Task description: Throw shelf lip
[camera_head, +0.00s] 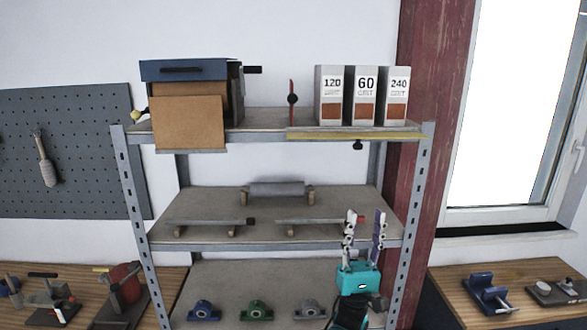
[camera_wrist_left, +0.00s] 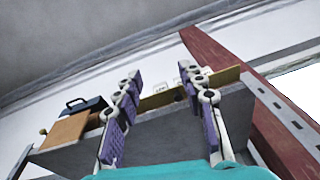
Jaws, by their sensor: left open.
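The shelf lip is a yellow strip (camera_head: 357,136) along the right part of the top shelf's front edge. A black knob (camera_head: 357,145) hangs just below it. A red lever with a black knob (camera_head: 292,98) stands upright at its left end. My left gripper (camera_head: 365,224) is open and empty, fingers pointing up, in front of the lower shelves and below the lip. In the left wrist view the yellow lip (camera_wrist_left: 160,99) shows beyond and between the open fingers (camera_wrist_left: 165,112), which partly hide it. My right gripper is not in view.
Three grit boxes (camera_head: 362,96) stand behind the lip. A blue-lidded box with a brown front panel (camera_head: 190,122) stands on the left. A metal post (camera_head: 412,200) bounds the right.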

